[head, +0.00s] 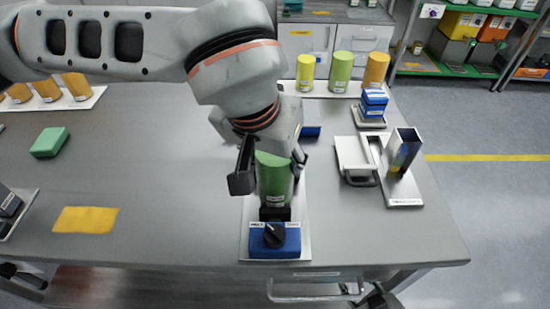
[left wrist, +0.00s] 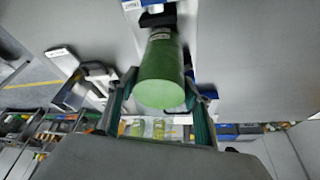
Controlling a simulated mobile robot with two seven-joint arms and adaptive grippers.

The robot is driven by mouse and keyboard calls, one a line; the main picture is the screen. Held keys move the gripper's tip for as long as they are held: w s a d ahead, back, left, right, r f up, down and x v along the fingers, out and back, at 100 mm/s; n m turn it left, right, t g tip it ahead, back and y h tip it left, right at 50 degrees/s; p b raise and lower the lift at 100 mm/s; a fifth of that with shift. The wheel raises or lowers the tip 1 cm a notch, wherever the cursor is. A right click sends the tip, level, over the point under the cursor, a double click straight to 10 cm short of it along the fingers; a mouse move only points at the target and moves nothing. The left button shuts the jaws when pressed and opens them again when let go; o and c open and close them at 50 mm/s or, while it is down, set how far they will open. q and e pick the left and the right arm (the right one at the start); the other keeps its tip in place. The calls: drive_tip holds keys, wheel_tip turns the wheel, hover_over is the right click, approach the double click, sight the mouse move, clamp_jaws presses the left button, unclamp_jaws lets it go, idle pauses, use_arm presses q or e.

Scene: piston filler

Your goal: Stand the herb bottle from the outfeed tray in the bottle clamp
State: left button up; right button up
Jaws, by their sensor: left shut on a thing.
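A green herb bottle (head: 273,178) stands upright, its lower end at the black jaws (head: 275,213) of the bottle clamp (head: 274,240). The clamp has a blue base with a black knob and sits on a white plate near the front table edge. My left gripper (head: 270,172) comes from above and is shut on the bottle. In the left wrist view the bottle (left wrist: 162,75) lies between the two fingers (left wrist: 160,108), with the black clamp part (left wrist: 157,18) beyond it. Whether the bottle is fully seated is hard to tell. My right gripper is not in view.
A white tray (head: 318,94) at the back holds yellow, green and orange bottles. Right are a blue block (head: 373,102), a metal fixture (head: 355,157) and an upright metal chute (head: 404,150). Left are orange pieces on a tray (head: 92,101), a green block (head: 49,142) and a yellow cloth (head: 86,220).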

use_arm(q)
drive_tip(key=shift+f, duration=0.2)
drive_tip(key=shift+f, duration=0.1)
drive_tip(key=o, duration=1.6)
drive_tip(key=shift+f, duration=0.1)
drive_tip(key=shift+o, duration=0.2)
drive_tip(key=shift+r, duration=0.35)
drive_tip(key=p+v, duration=0.1)
drive_tip(key=v, duration=1)
drive_tip(key=shift+s+r, duration=0.25)
drive_tip(key=shift+s, duration=0.05)
